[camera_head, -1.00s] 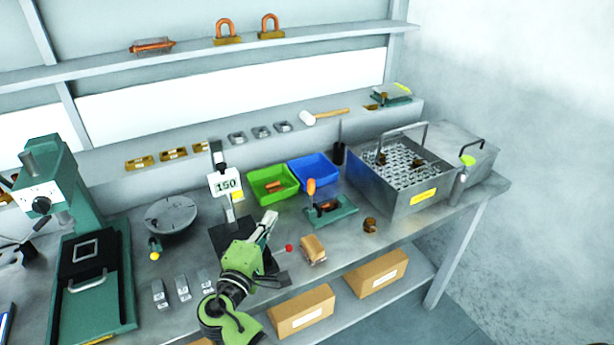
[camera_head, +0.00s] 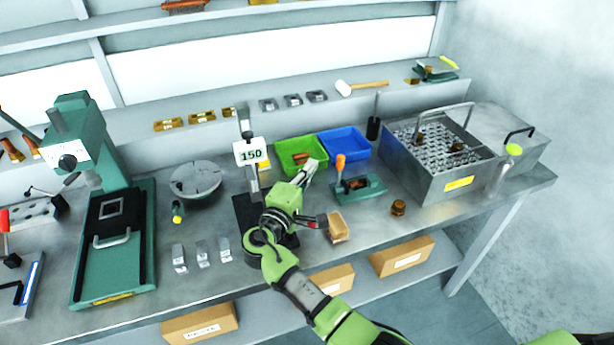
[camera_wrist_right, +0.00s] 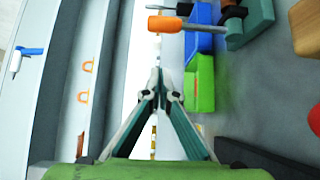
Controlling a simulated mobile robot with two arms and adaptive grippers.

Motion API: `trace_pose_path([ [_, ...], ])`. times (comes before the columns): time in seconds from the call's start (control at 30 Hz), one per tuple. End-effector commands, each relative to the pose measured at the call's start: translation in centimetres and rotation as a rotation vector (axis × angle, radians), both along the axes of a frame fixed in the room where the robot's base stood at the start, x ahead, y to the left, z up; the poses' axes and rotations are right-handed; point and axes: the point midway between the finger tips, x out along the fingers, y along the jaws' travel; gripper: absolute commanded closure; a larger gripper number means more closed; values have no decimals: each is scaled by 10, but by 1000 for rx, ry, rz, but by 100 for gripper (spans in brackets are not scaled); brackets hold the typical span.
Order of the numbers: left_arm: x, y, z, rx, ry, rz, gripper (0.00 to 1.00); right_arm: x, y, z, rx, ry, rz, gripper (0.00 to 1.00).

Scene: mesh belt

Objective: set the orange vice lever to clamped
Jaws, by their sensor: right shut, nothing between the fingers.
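The orange vice lever (camera_head: 341,162) stands roughly upright on a small green vice (camera_head: 368,190) at the right-middle of the bench. In the right wrist view the orange lever (camera_wrist_right: 165,24) lies near the top, with part of the green vice (camera_wrist_right: 258,18) to its right. My right gripper (camera_head: 310,168) is shut and empty, left of the lever and beside the green bin. In the right wrist view its fingertips (camera_wrist_right: 157,76) meet, apart from the lever. My left gripper is not in view.
A green bin (camera_head: 284,155) and a blue bin (camera_head: 345,141) stand behind. A brush-like block (camera_head: 337,230) and a brass piece (camera_head: 398,208) lie in front. A metal wash basket (camera_head: 425,186) stands right.

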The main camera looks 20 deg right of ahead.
Motion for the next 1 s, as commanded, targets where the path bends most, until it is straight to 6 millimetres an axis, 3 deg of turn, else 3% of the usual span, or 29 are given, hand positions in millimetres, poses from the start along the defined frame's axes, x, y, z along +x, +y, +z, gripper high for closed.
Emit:
trace_pose_path([
  [0.23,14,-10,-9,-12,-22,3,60,44,-36,0,-2,-2,-2,100],
  [0.3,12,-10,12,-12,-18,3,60,31,-39,6,-2,4,-1,100],
  [0.5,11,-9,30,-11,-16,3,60,14,-49,4,-2,3,-1,100],
  [1.0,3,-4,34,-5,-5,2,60,6,-54,0,0,0,0,100],
])
